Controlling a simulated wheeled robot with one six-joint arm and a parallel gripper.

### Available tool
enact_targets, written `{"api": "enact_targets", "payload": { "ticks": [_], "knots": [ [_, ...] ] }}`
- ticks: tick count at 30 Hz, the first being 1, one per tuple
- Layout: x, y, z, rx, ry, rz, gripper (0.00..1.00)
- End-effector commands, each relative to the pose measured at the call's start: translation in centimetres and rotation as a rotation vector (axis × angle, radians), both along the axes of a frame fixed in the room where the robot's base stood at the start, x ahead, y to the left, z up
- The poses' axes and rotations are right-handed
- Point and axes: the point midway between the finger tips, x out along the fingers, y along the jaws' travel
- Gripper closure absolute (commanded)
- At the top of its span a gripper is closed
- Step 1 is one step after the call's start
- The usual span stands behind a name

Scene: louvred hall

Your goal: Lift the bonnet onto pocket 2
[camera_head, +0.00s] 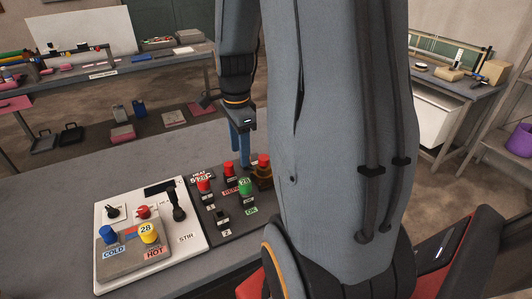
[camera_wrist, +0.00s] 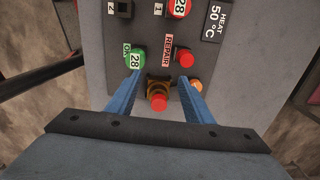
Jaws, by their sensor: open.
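The bonnet looks like the amber-brown square cover (camera_wrist: 152,84) around a red button (camera_wrist: 158,102). It also shows in the head view (camera_head: 263,182), at the far right of the dark panel. My gripper (camera_wrist: 158,79) is open, with one blue finger on each side of the cover in the wrist view; whether they touch it I cannot tell. Pocket 2 is the small black square (camera_wrist: 123,9) beside the label "2", at the top edge of the wrist view.
A green button (camera_wrist: 134,58) marked 28 and a red button (camera_wrist: 179,6) are close by. An orange piece (camera_wrist: 196,85) is partly hidden by the right finger. A white panel (camera_head: 190,253) with a lever and knobs lies left of the dark panel.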

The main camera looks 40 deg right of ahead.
Motion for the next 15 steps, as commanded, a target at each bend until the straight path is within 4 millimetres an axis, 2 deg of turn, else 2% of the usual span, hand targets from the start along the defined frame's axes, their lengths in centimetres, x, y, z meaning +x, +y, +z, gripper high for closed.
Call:
{"api": "enact_targets", "payload": {
  "ticks": [1,6,10,15],
  "knots": [
    [-0.2,-1.8,0.9,0.006,0.007,-0.145,0.53],
    [-0.6,-5.8,2.0,0.02,0.019,-0.537,0.53],
    [-0.9,-7.4,2.3,0.024,0.027,-0.701,0.53],
    [-0.9,-8.0,2.2,0.026,0.028,-0.763,0.53]
  ]
}}
